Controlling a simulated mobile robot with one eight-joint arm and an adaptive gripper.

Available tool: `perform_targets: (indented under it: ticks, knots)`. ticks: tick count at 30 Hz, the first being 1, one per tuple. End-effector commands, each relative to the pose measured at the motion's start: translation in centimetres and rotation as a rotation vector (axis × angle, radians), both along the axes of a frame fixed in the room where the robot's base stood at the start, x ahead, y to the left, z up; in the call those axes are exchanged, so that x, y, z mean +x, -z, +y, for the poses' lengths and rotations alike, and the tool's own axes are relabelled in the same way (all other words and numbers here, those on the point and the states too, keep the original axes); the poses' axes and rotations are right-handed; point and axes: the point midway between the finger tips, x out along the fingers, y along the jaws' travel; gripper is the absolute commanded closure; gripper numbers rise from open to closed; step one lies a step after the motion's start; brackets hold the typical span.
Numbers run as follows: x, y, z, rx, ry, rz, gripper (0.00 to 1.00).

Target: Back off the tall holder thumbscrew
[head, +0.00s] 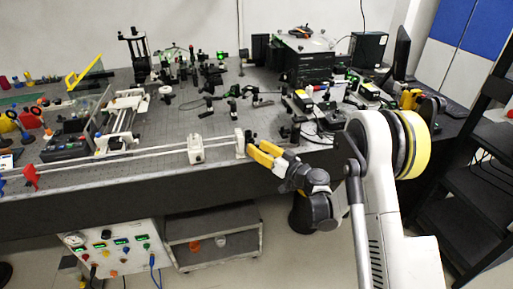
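A tall, narrow pale holder (240,143) stands at the right end of a long pale twin-rod rail (120,160) along the bench's front edge. My gripper (252,148), with yellow fingers, reaches in from the right with its tips close to this holder's right side. A small dark part (249,136) shows beside the holder at the fingertips; I cannot tell whether it is the thumbscrew. Contact is too small to make out. The fingers' gap is not clear, so I cannot tell whether they are open or shut.
A pale block-shaped carrier (195,150) sits on the rail left of the holder, and a red piece (30,176) is at the far left. Small optics (212,100) stand behind. A shelf cart (212,240) is below the bench.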

Motion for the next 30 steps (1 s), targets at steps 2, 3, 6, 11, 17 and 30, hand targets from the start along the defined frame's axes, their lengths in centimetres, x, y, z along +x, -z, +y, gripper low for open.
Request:
perform_targets:
  ticks: [2, 3, 6, 11, 17, 30]
  knots:
    - [0.31, 0.02, 0.3, 0.0, 0.001, 0.0, 0.64]
    - [0.38, -0.01, 0.36, 0.0, 0.001, 0.0, 0.64]
    - [0.43, -0.06, 0.41, 0.001, 0.001, 0.0, 0.64]
    - [0.41, -0.09, 0.39, 0.001, 0.001, 0.0, 0.68]
    - [0.41, -0.09, 0.39, 0.001, 0.001, 0.0, 1.0]
    - [0.39, -0.03, 0.38, -0.045, 0.001, -0.048, 1.0]
